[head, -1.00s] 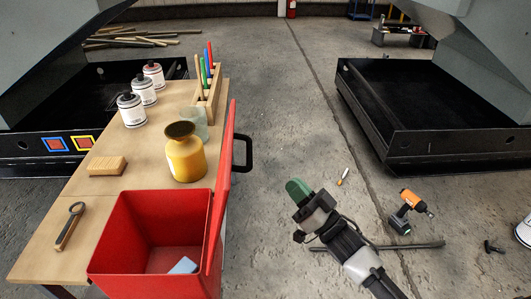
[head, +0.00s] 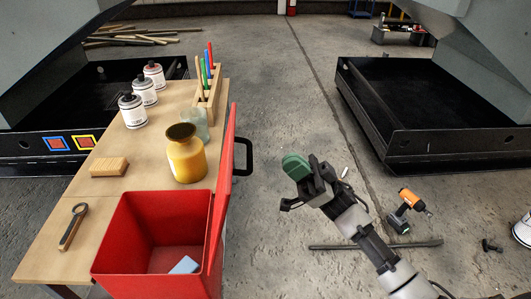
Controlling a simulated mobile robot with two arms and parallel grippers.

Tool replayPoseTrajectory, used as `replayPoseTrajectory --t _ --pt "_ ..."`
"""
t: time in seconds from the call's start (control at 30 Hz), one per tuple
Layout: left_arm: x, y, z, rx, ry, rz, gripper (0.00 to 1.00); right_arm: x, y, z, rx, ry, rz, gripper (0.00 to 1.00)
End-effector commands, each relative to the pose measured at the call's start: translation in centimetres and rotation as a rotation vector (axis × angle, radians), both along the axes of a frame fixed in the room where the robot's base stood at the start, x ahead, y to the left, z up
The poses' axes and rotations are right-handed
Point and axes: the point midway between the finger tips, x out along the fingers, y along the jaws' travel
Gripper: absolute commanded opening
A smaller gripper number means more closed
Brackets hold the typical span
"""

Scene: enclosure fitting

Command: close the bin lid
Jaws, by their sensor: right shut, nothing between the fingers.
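The red bin (head: 135,236) stands at the front of the wooden table, its top open. Its red lid (head: 222,195) stands upright along the bin's right side, seen nearly edge-on. A light blue block (head: 184,265) lies on the bin's floor. My right gripper (head: 294,167), with green fingertips, is shut and empty. It is to the right of the lid, clear of it, over the concrete floor in the picture. My left gripper is out of view.
The table (head: 50,218) holds a wrench (head: 73,226), wooden block (head: 109,167), yellow jar (head: 186,155), glass jar (head: 195,124), several cans (head: 132,111) and a marker rack (head: 207,95). A black handle (head: 247,154) juts from its right side. An orange drill (head: 411,203) and black bar (head: 335,246) lie on the floor.

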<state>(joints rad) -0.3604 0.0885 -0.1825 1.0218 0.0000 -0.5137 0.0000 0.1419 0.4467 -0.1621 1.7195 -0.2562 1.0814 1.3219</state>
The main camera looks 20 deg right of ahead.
Motion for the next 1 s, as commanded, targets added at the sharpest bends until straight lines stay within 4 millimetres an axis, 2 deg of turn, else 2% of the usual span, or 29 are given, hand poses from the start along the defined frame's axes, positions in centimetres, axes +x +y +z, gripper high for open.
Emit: replayPoseTrajectory --t 0.03,0.1,0.2,0.4,1.0 --pt "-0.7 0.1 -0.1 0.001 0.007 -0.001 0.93 0.2 0.7 1.1 0.003 -0.003 0.002 0.0" --pt "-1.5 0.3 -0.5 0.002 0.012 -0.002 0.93 0.5 1.6 2.1 0.002 -0.004 0.001 0.0" --pt "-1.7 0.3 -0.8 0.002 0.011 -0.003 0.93 1.0 3.2 1.9 0.004 0.001 0.001 0.0" --pt "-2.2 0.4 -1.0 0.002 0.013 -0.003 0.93 1.5 5.0 1.9 0.002 0.002 -0.001 0.0" --pt "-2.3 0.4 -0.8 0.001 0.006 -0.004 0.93 1.7 5.4 2.0 -0.007 0.003 -0.001 0.0"
